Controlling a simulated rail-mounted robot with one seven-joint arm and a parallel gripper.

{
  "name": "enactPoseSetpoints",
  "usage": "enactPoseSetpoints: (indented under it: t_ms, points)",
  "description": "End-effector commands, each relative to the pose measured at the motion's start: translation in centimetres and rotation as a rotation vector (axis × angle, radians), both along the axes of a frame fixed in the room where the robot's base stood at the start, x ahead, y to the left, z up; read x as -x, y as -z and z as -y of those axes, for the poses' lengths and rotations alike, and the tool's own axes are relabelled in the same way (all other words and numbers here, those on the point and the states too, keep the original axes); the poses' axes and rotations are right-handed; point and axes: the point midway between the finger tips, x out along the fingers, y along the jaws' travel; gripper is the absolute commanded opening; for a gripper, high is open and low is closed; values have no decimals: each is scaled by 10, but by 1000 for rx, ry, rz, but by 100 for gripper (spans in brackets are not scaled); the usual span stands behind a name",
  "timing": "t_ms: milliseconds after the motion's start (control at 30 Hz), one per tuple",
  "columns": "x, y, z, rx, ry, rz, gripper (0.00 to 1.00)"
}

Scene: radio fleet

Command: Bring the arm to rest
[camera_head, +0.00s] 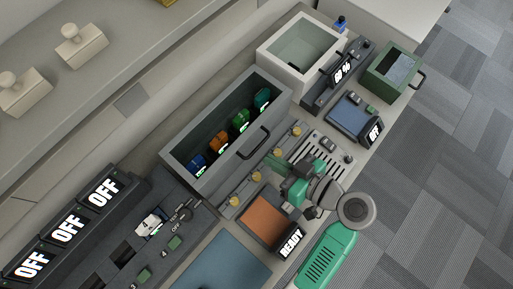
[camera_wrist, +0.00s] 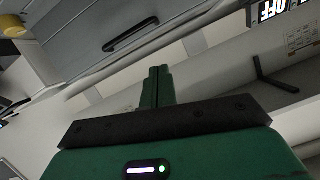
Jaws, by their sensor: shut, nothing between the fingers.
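My arm (camera_head: 327,255) reaches in from the lower right of the head view, green with a grey round joint. My gripper (camera_head: 277,163) is over the bench, close to the front of the long grey drawer or bin (camera_head: 222,190). In the wrist view my gripper (camera_wrist: 158,72) has its two green fingers together, with nothing between them. Whether the fingers touch anything below is hard to tell.
The grey bin holds several coloured radios. An orange pad (camera_head: 266,218) by a READY display (camera_head: 290,242) lies beside my arm. A white bin (camera_head: 268,47), a green bin (camera_head: 375,84) and a blue pad (camera_head: 222,262) are nearby. OFF displays (camera_head: 66,229) stand lower left. Open floor lies right.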

Motion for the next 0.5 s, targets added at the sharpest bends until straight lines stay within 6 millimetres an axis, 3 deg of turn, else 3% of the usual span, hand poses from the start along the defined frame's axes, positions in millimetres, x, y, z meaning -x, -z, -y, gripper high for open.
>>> enactPoseSetpoints:
  t_ms: [200,500]
  points:
    - [14,-7,22,1,0,2,0]
    - [15,-8,23,0,-1,2,0]
